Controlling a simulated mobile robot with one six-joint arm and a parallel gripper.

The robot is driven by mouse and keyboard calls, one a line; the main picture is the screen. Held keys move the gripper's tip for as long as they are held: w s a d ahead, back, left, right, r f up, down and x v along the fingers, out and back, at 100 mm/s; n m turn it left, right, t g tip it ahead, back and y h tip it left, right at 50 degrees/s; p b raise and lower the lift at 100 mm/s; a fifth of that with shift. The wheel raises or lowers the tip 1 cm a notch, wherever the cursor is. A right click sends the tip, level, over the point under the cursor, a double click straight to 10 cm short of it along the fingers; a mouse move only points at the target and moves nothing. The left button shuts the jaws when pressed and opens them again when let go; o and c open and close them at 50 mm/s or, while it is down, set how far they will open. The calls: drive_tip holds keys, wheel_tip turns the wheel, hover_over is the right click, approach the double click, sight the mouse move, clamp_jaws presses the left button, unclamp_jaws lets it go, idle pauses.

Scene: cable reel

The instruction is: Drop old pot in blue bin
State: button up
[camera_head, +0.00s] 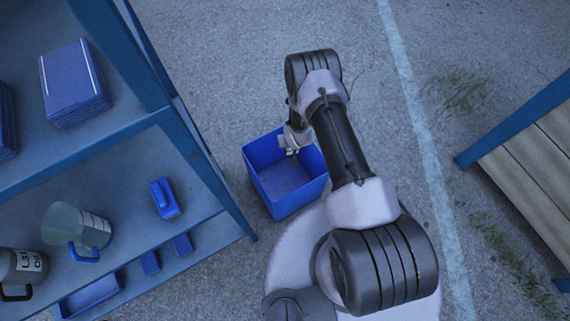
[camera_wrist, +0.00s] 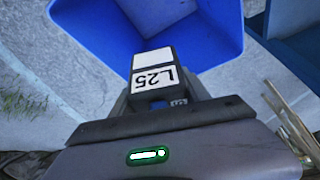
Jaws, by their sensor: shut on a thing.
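The blue bin (camera_head: 285,195) stands on the ground beside my base and looks empty in the head view. It also fills the top of the wrist view (camera_wrist: 195,30), with its open mouth facing the camera. My gripper (camera_head: 293,150) is over the bin's far side, pointing down. In the wrist view my gripper (camera_wrist: 165,100) is shut on a small dark object with a white label reading "L25" (camera_wrist: 153,75), which I take to be the old pot. The held object lies in front of the bin's opening in that view. Its far side is hidden, and the head view barely shows it.
A blue shelf unit (camera_head: 190,150) stands close left of the bin, holding a stack of blue items (camera_head: 73,80), a clear jug (camera_head: 78,226), a dark canister (camera_head: 20,272) and a blue piece (camera_head: 164,198). A wooden-topped bench (camera_head: 535,155) is at right. Open pavement lies beyond the bin.

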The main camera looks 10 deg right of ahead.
drive_tip(key=shift+w+f, duration=0.1)
drive_tip(key=shift+f, duration=0.6)
drive_tip(key=f+b, duration=0.4)
drive_tip(key=f, duration=0.1)
drive_tip(key=shift+s+f+b, duration=0.2)
drive_tip(key=shift+f+b, duration=0.05)
drive_tip(key=shift+b, duration=0.05)
drive_tip(key=o, duration=1.7)
drive_tip(key=shift+r, duration=0.1)
drive_tip(key=p+v, duration=0.8)
drive_tip(key=v, duration=0.9)
drive_tip(key=shift+r, duration=0.15)
